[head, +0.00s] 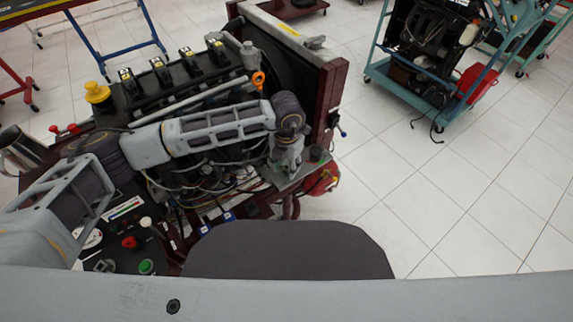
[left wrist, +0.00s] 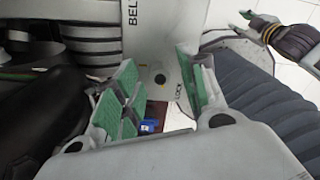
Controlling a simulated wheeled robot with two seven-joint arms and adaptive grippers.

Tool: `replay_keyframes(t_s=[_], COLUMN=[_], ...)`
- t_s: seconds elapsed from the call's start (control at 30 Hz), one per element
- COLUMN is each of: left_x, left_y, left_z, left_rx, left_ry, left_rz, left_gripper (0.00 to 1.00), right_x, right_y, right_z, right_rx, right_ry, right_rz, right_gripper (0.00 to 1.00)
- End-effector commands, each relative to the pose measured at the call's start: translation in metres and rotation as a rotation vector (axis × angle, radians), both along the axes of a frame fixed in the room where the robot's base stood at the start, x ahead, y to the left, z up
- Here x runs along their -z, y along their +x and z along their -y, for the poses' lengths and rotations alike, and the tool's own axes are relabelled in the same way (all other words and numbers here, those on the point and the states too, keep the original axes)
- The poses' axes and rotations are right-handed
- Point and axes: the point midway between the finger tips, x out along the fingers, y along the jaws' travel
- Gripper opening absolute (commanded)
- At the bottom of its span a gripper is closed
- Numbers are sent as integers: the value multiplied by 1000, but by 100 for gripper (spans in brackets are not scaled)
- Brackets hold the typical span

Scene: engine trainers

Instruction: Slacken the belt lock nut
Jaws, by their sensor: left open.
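A pale plate (left wrist: 150,45) lettered "BEL..." and "LOCK" shows between my fingers in the left wrist view. A small dark round piece (left wrist: 160,78) sits on it, apparently the belt lock nut; its shape is too small to tell. My left gripper (left wrist: 158,95) is open, its green-padded fingers on either side of the plate, with no clear contact. In the head view my left gripper (head: 287,168) points down at the front right corner of the engine (head: 185,85), and the nut is hidden there. What looks like my right gripper (left wrist: 262,27) shows small at the upper right of the left wrist view.
A control panel with a red knob (head: 129,242) and a green button (head: 146,267) lies below my left arm. A dark red radiator frame (head: 328,100) stands right of the engine. Another engine stand (head: 425,60) is farther back. The tiled floor (head: 450,200) at right is clear.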

Motion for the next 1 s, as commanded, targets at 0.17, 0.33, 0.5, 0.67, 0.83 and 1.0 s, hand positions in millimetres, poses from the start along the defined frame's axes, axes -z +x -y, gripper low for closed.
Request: replay_keyframes(t_s=[0.17,0.33,0.5,0.67,0.83,1.0], left_x=[-1,-7,-23,-45,-71,-94], left_y=[0,0,1,1,1,0], left_z=[0,0,0,0,0,0], left_rx=[0,0,0,1,0,1], left_ry=[0,-1,-1,-2,-1,0], left_rz=[0,1,2,3,2,1], left_gripper=[41,41,41,41,41,41], right_x=[-3,-1,-1,-1,-1,0], right_y=[7,5,3,3,2,2], right_z=[4,3,2,2,1,1], right_rx=[-1,0,0,0,0,0], right_ry=[-5,-4,-2,-2,-2,-2], right_rz=[11,7,5,4,2,2], right_gripper=[40,40,40,40,40,40])
